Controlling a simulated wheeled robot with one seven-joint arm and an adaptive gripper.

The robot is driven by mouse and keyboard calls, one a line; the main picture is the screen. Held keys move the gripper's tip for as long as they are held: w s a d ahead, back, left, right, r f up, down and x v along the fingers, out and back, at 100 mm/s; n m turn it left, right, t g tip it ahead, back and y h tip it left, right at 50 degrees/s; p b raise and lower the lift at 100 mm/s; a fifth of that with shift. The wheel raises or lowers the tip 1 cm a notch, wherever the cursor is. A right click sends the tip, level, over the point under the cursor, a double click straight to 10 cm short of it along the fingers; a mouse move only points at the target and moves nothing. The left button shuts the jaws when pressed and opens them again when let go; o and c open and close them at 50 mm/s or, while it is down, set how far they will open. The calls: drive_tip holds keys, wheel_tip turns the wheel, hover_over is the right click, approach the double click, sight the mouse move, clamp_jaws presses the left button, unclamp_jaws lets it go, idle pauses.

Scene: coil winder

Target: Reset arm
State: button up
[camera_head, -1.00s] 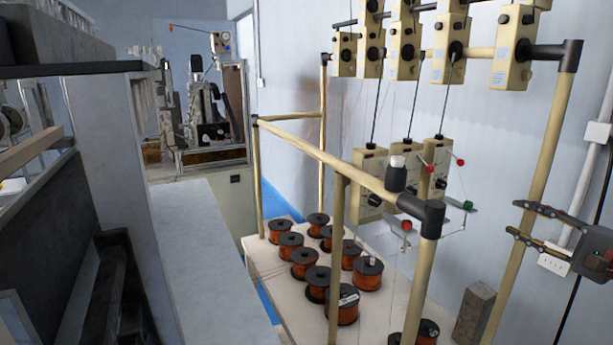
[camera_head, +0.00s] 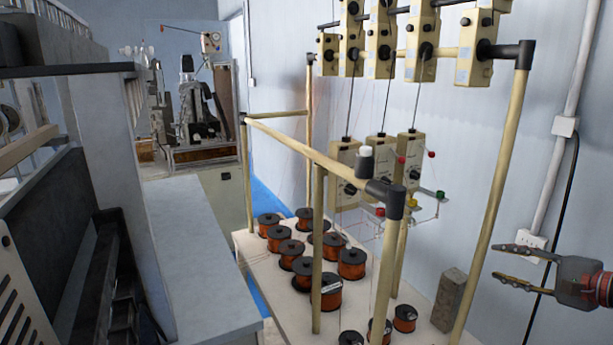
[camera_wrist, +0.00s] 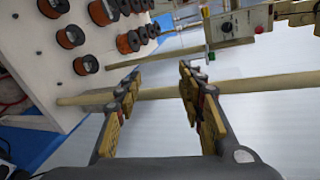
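My gripper (camera_head: 518,264) is at the right edge of the head view, to the right of the yellow frame post and in front of the pale wall. Its two fingers are spread apart and nothing is between them. In the wrist view my gripper (camera_wrist: 158,88) also shows its fingers wide apart. A cream tube (camera_wrist: 80,99) of the frame crosses behind the fingers there. I cannot tell from that view how far away the tube is.
Several copper wire spools (camera_head: 352,263) stand on a white table (camera_head: 290,305) inside the tube frame (camera_head: 488,210). Tensioner boxes (camera_head: 380,50) hang from the upper bar. A grey block (camera_head: 449,299) stands by the right post. A grey machine (camera_head: 190,260) stands at left.

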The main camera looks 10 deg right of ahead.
drive_tip(key=s+a+f+n+g+h, duration=0.1)
drive_tip(key=s+a+f+n+g, duration=0.25)
drive_tip(key=s+a+f, duration=0.45)
drive_tip(key=s+a+f+n+g+h, duration=0.1)
drive_tip(key=s+a+f+n+g, duration=0.35)
drive_tip(key=a, duration=0.45)
drive_tip(key=s+a+n+h, duration=0.1)
drive_tip(key=s+a+n, duration=0.3)
drive_tip(key=a, duration=0.4)
drive_tip(key=s+a+r+n+h, duration=0.1)
drive_tip(key=s+a+n, duration=0.3)
drive_tip(key=a, duration=0.5)
drive_tip(key=shift+r+n, duration=0.15)
drive_tip(key=shift+n, duration=0.45)
